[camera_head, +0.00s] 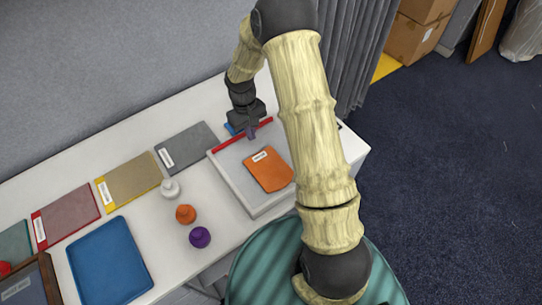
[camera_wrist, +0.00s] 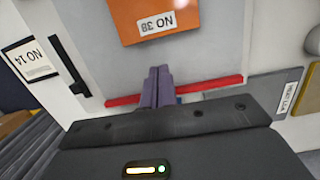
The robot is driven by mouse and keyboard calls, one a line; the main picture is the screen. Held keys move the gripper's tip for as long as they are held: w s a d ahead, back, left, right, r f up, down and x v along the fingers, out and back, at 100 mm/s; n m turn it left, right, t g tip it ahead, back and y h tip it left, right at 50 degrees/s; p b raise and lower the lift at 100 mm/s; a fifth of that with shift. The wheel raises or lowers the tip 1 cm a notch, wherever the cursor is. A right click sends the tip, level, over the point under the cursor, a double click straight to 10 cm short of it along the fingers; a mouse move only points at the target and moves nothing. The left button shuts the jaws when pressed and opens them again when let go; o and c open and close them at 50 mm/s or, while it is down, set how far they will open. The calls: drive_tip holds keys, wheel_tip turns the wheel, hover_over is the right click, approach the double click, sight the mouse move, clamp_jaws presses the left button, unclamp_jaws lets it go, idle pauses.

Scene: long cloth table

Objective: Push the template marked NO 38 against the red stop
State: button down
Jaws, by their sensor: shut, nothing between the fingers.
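The orange template (camera_head: 268,169) lies on the raised grey board (camera_head: 232,171) in the head view. Its white label reads NO 38 in the wrist view (camera_wrist: 158,20). The red stop (camera_head: 226,140) is a thin strip along the board's far edge, and it crosses the wrist view (camera_wrist: 214,86). A gap of bare board lies between the template and the stop. My gripper (camera_head: 251,132) is shut and empty, at the stop. In the wrist view its fingertips (camera_wrist: 157,72) point toward the template and stand apart from it.
Fabric swatches in grey (camera_head: 187,147), tan (camera_head: 128,179) and red-brown (camera_head: 66,216) lie left of the board. White (camera_head: 170,190), orange (camera_head: 186,214) and purple (camera_head: 200,237) knobbed pieces stand near a blue tray (camera_head: 109,262). A NO 14 label (camera_wrist: 28,60) shows beside the board.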

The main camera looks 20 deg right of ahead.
drive_tip(key=shift+w+a+f+g, duration=0.15)
drive_tip(key=shift+w+f, duration=0.15)
drive_tip(key=shift+f, duration=0.25)
drive_tip(key=shift+w+a+f+g, duration=0.15)
drive_tip(key=shift+w+f, duration=0.15)
drive_tip(key=shift+f, duration=0.25)
drive_tip(key=shift+d, duration=0.1)
drive_tip(key=shift+s, duration=0.15)
drive_tip(key=p, duration=0.5)
approach(272, 168)
drive_tip(key=f, duration=0.2)
drive_tip(key=s+f, duration=0.1)
drive_tip(key=f, duration=0.2)
drive_tip(key=shift+s+d+f, duration=0.1)
drive_tip(key=shift+d, duration=0.1)
drive_tip(key=shift+f+p, duration=0.3)
drive_tip(key=shift+p, duration=0.15)
drive_tip(key=shift+f+b, duration=0.4)
drive_tip(key=shift+f, duration=0.35)
drive_tip(key=shift+s, duration=0.15)
